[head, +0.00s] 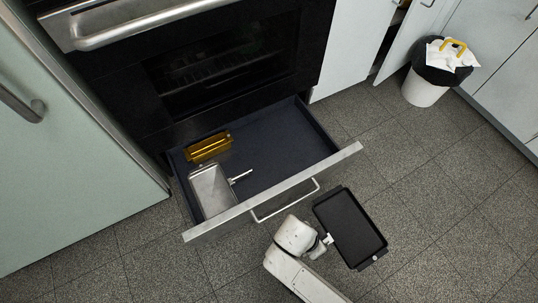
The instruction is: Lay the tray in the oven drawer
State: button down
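The tray (350,228) is black, flat and rectangular with a low rim. It is in front of the drawer, at its right, and looks held up off the floor. My gripper (328,239) meets the tray's left edge, and its fingers appear closed on that edge; the fingertips are small and partly hidden. The oven drawer (290,150) is pulled out below the black oven, with a dark inside and a steel front. The drawer's right and middle floor is bare.
In the drawer's left part are a gold loaf pan (208,147) and a silver pan (211,188) with a handle pointing right. The drawer handle (285,203) sticks out in front. A white bin (425,90) stands at the upper right. The floor right of the drawer is clear.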

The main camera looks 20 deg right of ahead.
aim_at(287, 154)
jog(key=i, duration=1.4)
